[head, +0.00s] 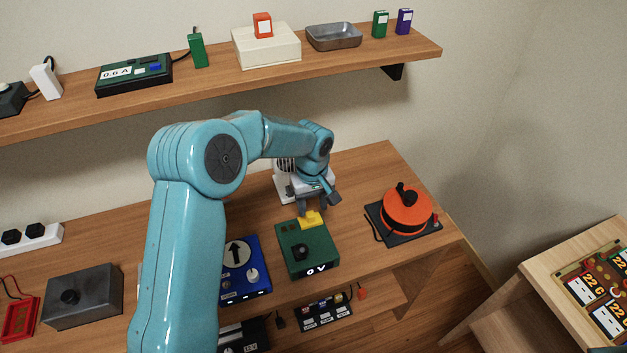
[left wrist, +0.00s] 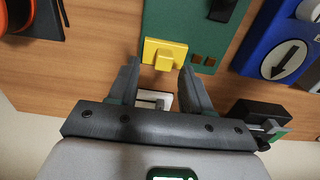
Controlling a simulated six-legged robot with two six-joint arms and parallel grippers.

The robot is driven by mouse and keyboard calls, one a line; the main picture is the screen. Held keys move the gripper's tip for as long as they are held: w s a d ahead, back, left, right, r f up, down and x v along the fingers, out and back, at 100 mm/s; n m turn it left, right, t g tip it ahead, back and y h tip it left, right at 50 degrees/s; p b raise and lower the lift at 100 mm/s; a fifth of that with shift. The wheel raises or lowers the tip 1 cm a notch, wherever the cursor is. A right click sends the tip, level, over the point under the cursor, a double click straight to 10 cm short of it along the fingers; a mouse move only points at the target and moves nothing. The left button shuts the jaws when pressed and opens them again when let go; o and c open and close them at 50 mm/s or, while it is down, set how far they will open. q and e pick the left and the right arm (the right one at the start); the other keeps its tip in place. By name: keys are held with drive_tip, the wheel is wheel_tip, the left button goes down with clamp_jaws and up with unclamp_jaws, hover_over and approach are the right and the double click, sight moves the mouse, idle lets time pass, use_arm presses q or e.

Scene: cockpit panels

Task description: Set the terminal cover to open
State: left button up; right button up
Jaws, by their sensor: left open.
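The yellow terminal cover (head: 311,219) sits at the back edge of a green box (head: 308,250) with a black knob and a "0 V" display. Its raised tab shows in the left wrist view (left wrist: 165,58). My left gripper (head: 316,201) is just behind and above the cover, pointing down. Its two fingers (left wrist: 158,72) are apart, with the yellow tab in line with the gap between them. I cannot tell whether they touch it. What lies under the cover is hidden. My right gripper is not in view.
A blue box with an arrow dial (head: 243,268) stands left of the green box. An orange reel (head: 407,211) on a dark base stands to the right. A white device (head: 284,180) is partly hidden behind my left gripper. A shelf (head: 230,78) runs above the bench.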

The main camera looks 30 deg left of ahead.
sight(313, 213)
use_arm(q)
wheel_tip(313, 213, up, 13)
drive_tip(key=shift+r+b, duration=0.2)
drive_tip(key=shift+b, duration=0.15)
drive_tip(key=shift+w+d, duration=0.1)
idle(0.3)
